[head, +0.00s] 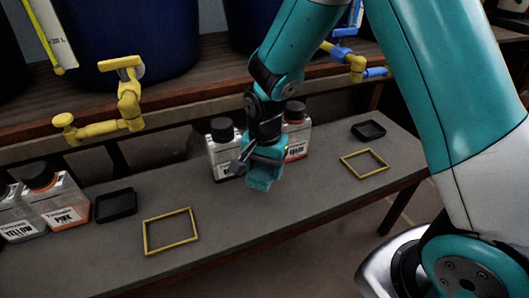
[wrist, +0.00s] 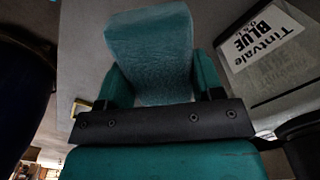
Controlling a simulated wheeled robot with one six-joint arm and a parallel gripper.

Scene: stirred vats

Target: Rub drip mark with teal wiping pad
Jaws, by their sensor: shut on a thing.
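The teal wiping pad (head: 261,179) is held in my gripper (head: 262,160), above or at the grey bench; I cannot tell whether it touches. In the wrist view the pad (wrist: 150,50) stands out between the two teal fingers of my gripper (wrist: 160,78), which are shut on it. I make out no drip mark in either view; the arm, gripper and pad hide part of the bench.
Two black-capped bottles (head: 222,150) (head: 297,138) stand close behind my gripper. A BLUE label (wrist: 262,40) shows at right in the wrist view. Yellow frames (head: 147,237) (head: 344,162) and black trays (head: 116,205) (head: 368,130) lie on the bench (head: 220,215). Yellow taps (head: 130,105) jut out above.

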